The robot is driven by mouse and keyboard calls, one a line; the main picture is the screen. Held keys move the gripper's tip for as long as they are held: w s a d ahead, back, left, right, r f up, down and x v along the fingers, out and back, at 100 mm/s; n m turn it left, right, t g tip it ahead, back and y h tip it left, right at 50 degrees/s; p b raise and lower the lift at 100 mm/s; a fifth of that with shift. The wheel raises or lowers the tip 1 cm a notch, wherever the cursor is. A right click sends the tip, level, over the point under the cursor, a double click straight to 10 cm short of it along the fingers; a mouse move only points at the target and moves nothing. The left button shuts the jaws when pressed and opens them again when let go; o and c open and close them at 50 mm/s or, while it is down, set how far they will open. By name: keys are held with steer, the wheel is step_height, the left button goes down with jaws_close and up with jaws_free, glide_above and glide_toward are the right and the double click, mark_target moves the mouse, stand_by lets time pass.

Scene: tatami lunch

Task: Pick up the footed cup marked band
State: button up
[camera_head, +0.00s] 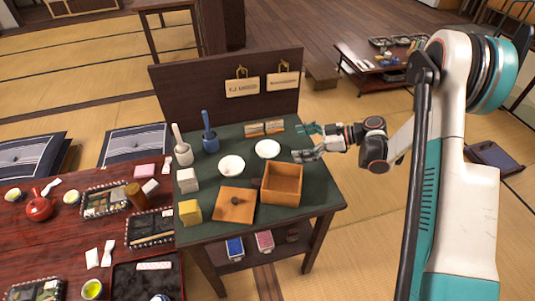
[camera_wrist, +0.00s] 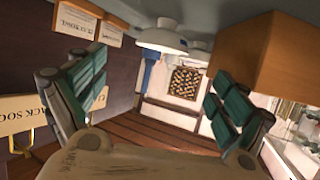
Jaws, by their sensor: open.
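Two white round cups stand on the dark green table top in the head view, one at centre (camera_head: 231,166) and one farther right (camera_head: 267,149). I cannot make out a band mark on either. My gripper (camera_head: 309,141) is open and empty, just right of the right cup and apart from it. In the wrist view, which looks upside down, the nearer cup (camera_wrist: 162,40) shows its foot at the top, ahead between the open fingers (camera_wrist: 158,92). The other cup is partly hidden behind it.
An open wooden box (camera_head: 282,184) stands in front of the right cup, and a wooden lid (camera_head: 235,205) lies left of it. A dark board (camera_head: 212,100) with hanging signs rises behind.

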steer(key=b, duration=0.2)
glide_toward(259, 151)
steer(key=shift+w+a+f, duration=0.2)
steer(key=shift+w+a, duration=0.25)
steer(key=shift+a, duration=0.2)
steer(key=b+x, duration=0.2)
steer(key=x, duration=0.3)
steer(key=shift+s+a+f, duration=0.1)
steer(key=shift+s+f, duration=0.05)
steer(key=c, duration=1.1)
